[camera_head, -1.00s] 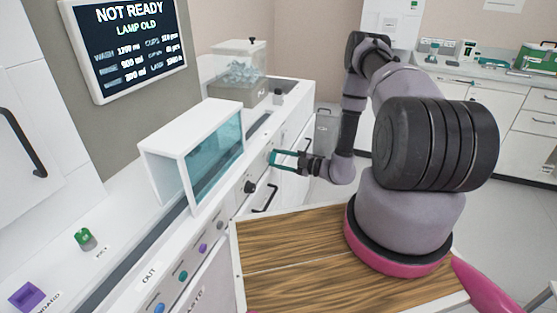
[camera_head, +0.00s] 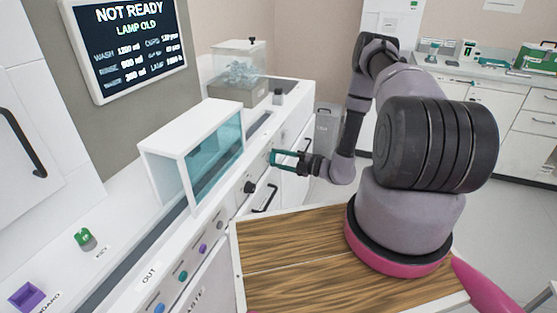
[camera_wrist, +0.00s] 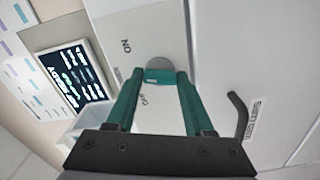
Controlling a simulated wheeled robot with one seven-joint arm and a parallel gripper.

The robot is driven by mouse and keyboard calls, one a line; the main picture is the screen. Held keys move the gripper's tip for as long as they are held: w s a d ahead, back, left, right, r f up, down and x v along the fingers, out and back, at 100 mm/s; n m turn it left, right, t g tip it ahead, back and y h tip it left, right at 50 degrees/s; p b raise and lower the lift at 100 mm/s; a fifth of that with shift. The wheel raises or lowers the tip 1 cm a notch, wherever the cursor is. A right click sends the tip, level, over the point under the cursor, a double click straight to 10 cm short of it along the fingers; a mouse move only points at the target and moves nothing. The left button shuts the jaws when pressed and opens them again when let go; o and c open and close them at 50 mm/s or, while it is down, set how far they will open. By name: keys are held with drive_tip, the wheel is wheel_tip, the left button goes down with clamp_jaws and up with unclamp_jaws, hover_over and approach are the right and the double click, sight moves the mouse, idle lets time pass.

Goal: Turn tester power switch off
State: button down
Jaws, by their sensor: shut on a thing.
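The tester power switch (camera_wrist: 156,62) is a round grey knob on a white panel, seen in the wrist view. An "ON" label (camera_wrist: 126,46) and an "OFF" label (camera_wrist: 143,99) are printed beside it. My gripper (camera_wrist: 158,77) is shut on the knob, with one teal finger on each side. A teal bar lies across the knob's near edge; I cannot tell whether it is part of the knob or the fingertips. In the head view, my gripper (camera_head: 274,157) reaches the front of the white counter, and the switch is hard to make out there.
The wall screen (camera_head: 128,42) reads "NOT READY, LAMP OLD". A white box with a teal window (camera_head: 215,160) stands on the counter. A black knob (camera_head: 250,187) and black drawer handle (camera_head: 266,199) are near my gripper. A dark handle (camera_wrist: 238,114) shows right in the wrist view.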

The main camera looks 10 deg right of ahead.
drive_tip(key=n, duration=1.2)
drive_tip(key=shift+s, duration=0.1)
drive_tip(key=shift+n, duration=0.3)
idle(0.3)
drive_tip(key=shift+c, duration=1.4)
unclamp_jaws()
drive_tip(key=v, duration=1)
drive_tip(key=shift+s+d, duration=0.25)
drive_tip(key=shift+d, duration=0.1)
